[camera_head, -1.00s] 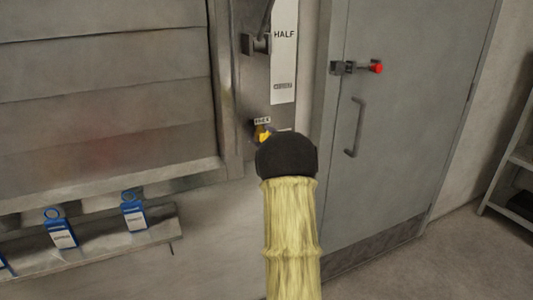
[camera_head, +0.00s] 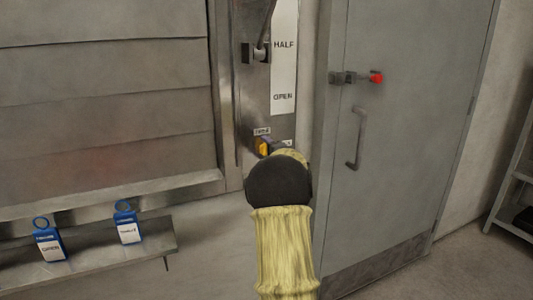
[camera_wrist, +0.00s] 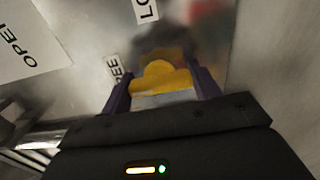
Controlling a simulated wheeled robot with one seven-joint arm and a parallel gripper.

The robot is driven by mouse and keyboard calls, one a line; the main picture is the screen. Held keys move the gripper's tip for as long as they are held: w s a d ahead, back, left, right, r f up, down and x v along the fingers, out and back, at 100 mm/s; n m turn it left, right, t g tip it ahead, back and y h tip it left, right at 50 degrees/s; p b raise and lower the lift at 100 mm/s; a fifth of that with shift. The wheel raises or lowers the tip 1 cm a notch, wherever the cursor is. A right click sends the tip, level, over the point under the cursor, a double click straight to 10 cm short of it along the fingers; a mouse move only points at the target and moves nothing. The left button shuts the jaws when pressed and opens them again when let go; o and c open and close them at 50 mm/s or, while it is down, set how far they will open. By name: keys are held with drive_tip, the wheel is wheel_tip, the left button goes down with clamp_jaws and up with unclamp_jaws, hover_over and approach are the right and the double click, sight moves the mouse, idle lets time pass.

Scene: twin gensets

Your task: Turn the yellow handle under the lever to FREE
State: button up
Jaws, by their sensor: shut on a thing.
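The yellow handle (camera_head: 263,146) sits low on the metal panel, below the lever (camera_head: 262,50). In the wrist view, the yellow handle (camera_wrist: 160,79) lies between the two purple fingers of my gripper (camera_wrist: 161,90), which is shut on it. The FREE label (camera_wrist: 115,70) is left of the handle. Another label, cut off and reading "LO" (camera_wrist: 145,10), is above it. I cannot tell which label the handle points to. In the head view, my arm's dark wrist hides most of my gripper and part of the panel.
The lever's plate (camera_head: 284,70) reads HALF and OPEN. A grey door (camera_head: 400,140) with a red-tipped latch (camera_head: 375,78) stands to the right. Blue tags (camera_head: 127,225) stand on a ledge (camera_head: 100,262) at lower left. A shelf (camera_head: 515,200) is at far right.

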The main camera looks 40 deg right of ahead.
drive_tip(key=o, duration=0.7)
drive_tip(key=shift+a+f, duration=0.1)
drive_tip(key=shift+f, duration=0.15)
drive_tip(key=shift+o, duration=1.4)
drive_tip(key=shift+r, duration=0.15)
drive_tip(key=shift+s, duration=0.1)
drive_tip(key=v, duration=1.7)
